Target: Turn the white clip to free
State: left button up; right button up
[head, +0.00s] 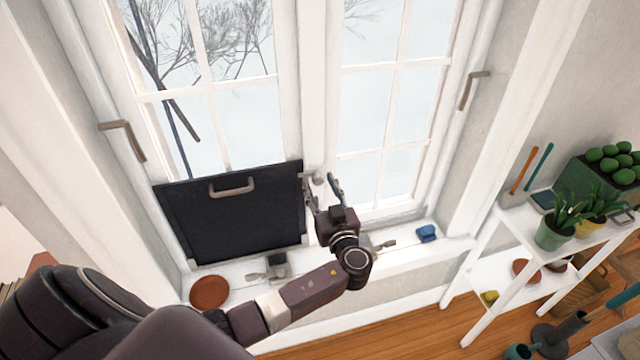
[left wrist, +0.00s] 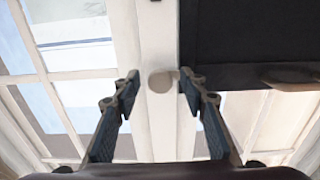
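A small pale clip (head: 318,178) sits on the white post between the two windows, by the upper right corner of a black panel (head: 240,215) with a grey handle. In the left wrist view the clip (left wrist: 161,82) is a rounded, off-white piece, and the panel (left wrist: 250,45) is on its right. My left gripper (head: 322,187) is open, with one fingertip on each side of the clip. In the left wrist view the gripper (left wrist: 159,84) shows a gap between each finger and most of the clip; contact at the panel-side finger cannot be told. My right gripper is not in view.
The sill below holds a brown round dish (head: 209,292), metal clamp-like pieces and a blue item (head: 427,233). Window handles (head: 473,90) are on both sides. A white shelf (head: 520,250) with potted plants stands at the right.

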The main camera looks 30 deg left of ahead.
pick_arm(q)
jog(key=shift+c, duration=0.2)
grip_shut()
